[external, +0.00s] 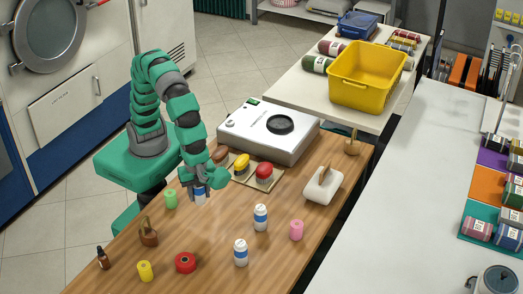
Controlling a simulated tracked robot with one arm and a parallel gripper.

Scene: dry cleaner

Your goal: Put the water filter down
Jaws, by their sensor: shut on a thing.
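My gripper (200,186) points down over the left part of the wooden table. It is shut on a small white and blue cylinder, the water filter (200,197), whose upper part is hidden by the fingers. I cannot tell whether its base touches the table. Two similar white and blue bottles stand upright on the table, one at the centre (261,217) and one nearer the front (241,252).
A white machine (268,130) stands behind. A red roll (186,262) lies in front. Bare wood (205,232) lies between.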

